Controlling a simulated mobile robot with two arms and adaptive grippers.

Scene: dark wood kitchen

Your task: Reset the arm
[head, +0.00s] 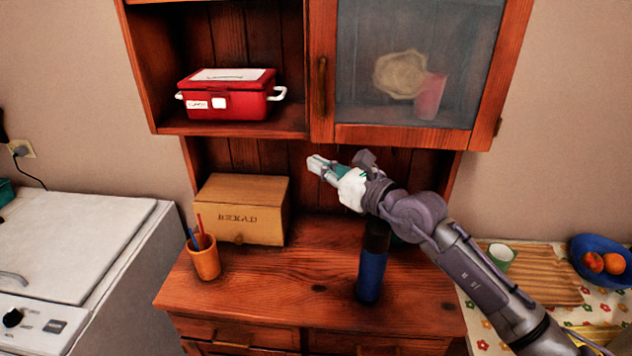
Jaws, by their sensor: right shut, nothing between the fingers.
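My right gripper (318,165) is shut and empty. It hangs in the air in front of the open middle bay of the wooden cabinet (240,318), below the upper shelf. My right arm reaches in from the lower right corner and points up and to the left. My left gripper is not in view.
A blue bottle (371,272) stands on the counter below my right wrist. A bread box (243,208) and an orange cup (205,262) are to the left. Above are a red box (229,95) and a shut glass door (410,60). A fruit bowl (603,262) is right.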

